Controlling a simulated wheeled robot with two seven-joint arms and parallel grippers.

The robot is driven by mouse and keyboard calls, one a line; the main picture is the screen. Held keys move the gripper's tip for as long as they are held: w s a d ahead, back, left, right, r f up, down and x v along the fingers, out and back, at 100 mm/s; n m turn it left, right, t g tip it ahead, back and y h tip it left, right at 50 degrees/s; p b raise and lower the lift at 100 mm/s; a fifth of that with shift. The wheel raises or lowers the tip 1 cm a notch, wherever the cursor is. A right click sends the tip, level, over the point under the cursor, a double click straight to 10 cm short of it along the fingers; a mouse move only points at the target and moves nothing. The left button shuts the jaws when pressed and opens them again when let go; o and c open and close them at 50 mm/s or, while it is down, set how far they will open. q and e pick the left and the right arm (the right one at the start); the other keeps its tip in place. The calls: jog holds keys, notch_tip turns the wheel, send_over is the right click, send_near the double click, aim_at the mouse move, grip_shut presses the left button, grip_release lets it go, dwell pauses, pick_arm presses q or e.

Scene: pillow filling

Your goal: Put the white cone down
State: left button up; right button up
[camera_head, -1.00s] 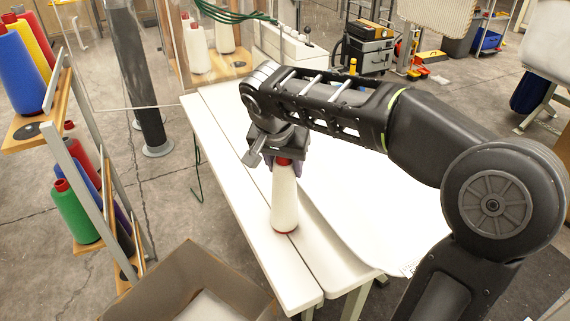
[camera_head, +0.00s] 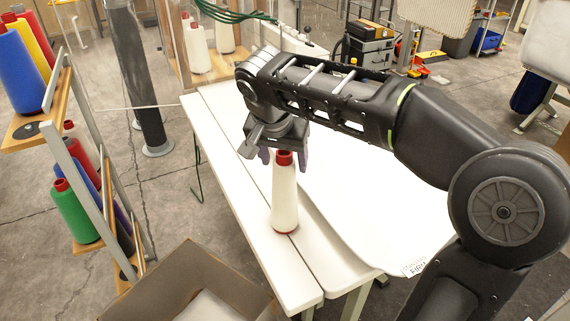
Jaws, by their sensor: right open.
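The white cone (camera_head: 284,200) with a red top and red base stands upright on the white table (camera_head: 225,165) near its front end. My right gripper (camera_head: 283,160) is open just above and around the cone's red top, with fingers on either side and behind it. Nothing is held in it. My left gripper is not in view.
A rack (camera_head: 75,155) with blue, yellow, red and green cones stands at the left. An open cardboard box (camera_head: 175,280) is on the front left. More white cones (camera_head: 198,48) stand behind the table. The tabletop around the cone is mostly clear.

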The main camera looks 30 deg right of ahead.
jog(key=v, duration=0.3)
jog(key=shift+s+a+r, duration=0.1)
jog(key=shift+a+r, duration=0.05)
jog(key=shift+r, duration=0.2)
jog(key=p+v, duration=0.4)
jog(key=v, duration=0.1)
jog(key=shift+s+a+r+p, duration=0.1)
jog(key=shift+r+p, duration=0.3)
jog(key=shift+o, duration=0.6)
jog(key=shift+f, duration=0.1)
